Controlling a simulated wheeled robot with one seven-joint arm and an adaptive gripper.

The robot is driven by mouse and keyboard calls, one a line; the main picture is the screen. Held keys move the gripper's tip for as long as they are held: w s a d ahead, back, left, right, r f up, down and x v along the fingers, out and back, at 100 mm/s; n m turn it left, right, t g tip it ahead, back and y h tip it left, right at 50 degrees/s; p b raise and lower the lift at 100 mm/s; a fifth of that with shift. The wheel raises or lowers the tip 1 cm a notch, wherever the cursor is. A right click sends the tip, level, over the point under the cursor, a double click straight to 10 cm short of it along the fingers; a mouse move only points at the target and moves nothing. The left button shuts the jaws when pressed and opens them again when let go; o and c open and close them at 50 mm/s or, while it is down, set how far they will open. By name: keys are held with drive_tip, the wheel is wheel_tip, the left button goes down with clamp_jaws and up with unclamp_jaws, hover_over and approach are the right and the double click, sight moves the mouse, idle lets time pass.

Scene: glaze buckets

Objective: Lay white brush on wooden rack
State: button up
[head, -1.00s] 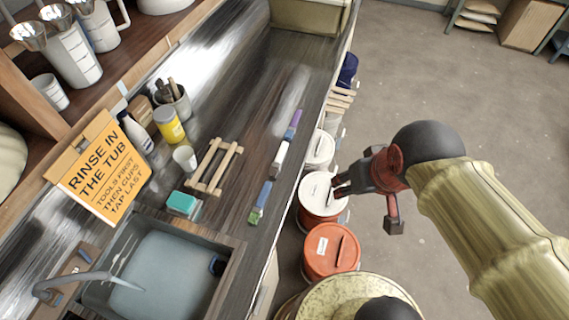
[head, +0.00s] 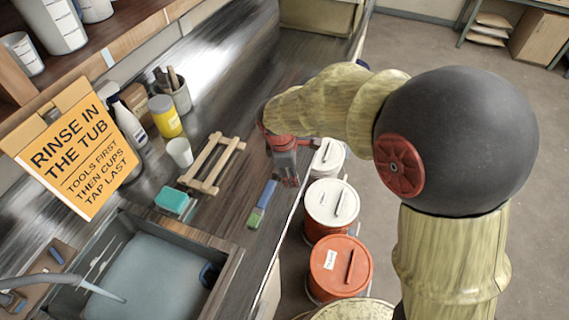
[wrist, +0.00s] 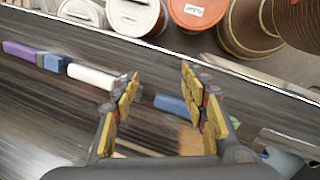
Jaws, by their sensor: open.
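The white brush (wrist: 92,76) lies on the dark counter in the wrist view, just left of my left finger; its far end is partly covered by that finger. In the head view it is hidden behind my arm and gripper. My gripper (wrist: 160,76) is open and empty, low over the counter. In the head view my gripper (head: 288,180) points down near the counter's front edge. The wooden rack (head: 212,163), an open frame of pale slats, lies empty on the counter to the gripper's left.
A blue and green brush (head: 262,204) lies just nearer than the gripper. A purple and blue brush (wrist: 35,53) lies beyond the white one. Lidded buckets (head: 332,203) stand beside the counter edge. A cup (head: 180,152), a teal sponge (head: 172,200) and the sink (head: 150,265) surround the rack.

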drive_tip(key=w+f+n, duration=0.1)
drive_tip(key=w+a+f+n, duration=0.1)
drive_tip(key=w+n, duration=0.1)
drive_tip(key=w+a+f+n, duration=0.1)
drive_tip(key=shift+w+a+n+t, duration=0.1)
drive_tip(key=shift+w+n+t, duration=0.2)
drive_tip(key=shift+n, duration=0.1)
drive_tip(key=w+n, duration=0.1)
drive_tip(key=n, duration=0.1)
drive_tip(key=w+a+r+n+t, duration=0.1)
drive_tip(key=w+n, duration=0.1)
drive_tip(key=w+r+n, duration=0.1)
drive_tip(key=w, duration=0.1)
drive_tip(key=shift+w+a+r+n, duration=0.1)
drive_tip(key=shift+a+n, duration=0.1)
drive_tip(key=shift+n, duration=0.2)
drive_tip(key=shift+w+a+r+n+t, duration=0.15)
drive_tip(key=shift+w+n+t, duration=0.15)
drive_tip(key=shift+n, duration=1.4)
drive_tip(key=shift+w+f+b, duration=0.1)
drive_tip(key=shift+f+b, duration=0.2)
drive_tip(key=shift+f, duration=0.05)
drive_tip(key=x, duration=0.2)
drive_tip(key=b+x, duration=0.1)
drive_tip(key=x, duration=0.1)
drive_tip(key=b+x, duration=0.1)
drive_tip(key=x, duration=0.2)
drive_tip(key=shift+w+d, duration=0.15)
drive_tip(key=shift+d, duration=0.25)
drive_tip(key=shift+r, duration=0.1)
